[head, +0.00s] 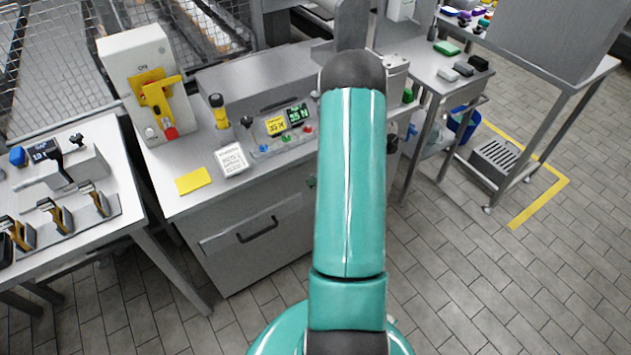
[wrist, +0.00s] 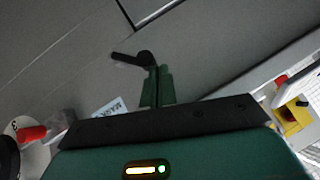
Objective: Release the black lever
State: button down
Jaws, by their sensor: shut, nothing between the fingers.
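A black lever (wrist: 131,58) with a bent handle shows in the wrist view, against a grey panel. My gripper (wrist: 157,72) is shut and empty, its green fingers right at the lever's stem. The lever's stem overlaps the fingers in the picture, and I cannot tell if they touch. In the head view my teal arm covers the middle, and the gripper and this lever are mostly hidden behind it.
A grey console (head: 290,85) carries small screens, coloured knobs and a small black-topped stick (head: 247,122). A yellow switch (head: 158,100) with a red tip stands at its left. A side bench (head: 90,140) is further left. Tiled floor is open at right.

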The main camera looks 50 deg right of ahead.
jog(key=shift+w+a+f, duration=0.2)
jog(key=shift+a+f, duration=0.3)
jog(key=shift+a, duration=0.1)
jog(key=shift+w+a+f, duration=0.15)
jog(key=shift+a+f, duration=0.3)
jog(key=shift+a, duration=0.15)
dwell(0.9)
jog(key=shift+s+d+f, duration=0.1)
jog(key=shift+s+d, duration=0.05)
jog(key=shift+d, duration=0.25)
jog(key=shift+s+d+f, duration=0.1)
jog(key=shift+s+d, duration=0.05)
jog(key=shift+d, duration=0.25)
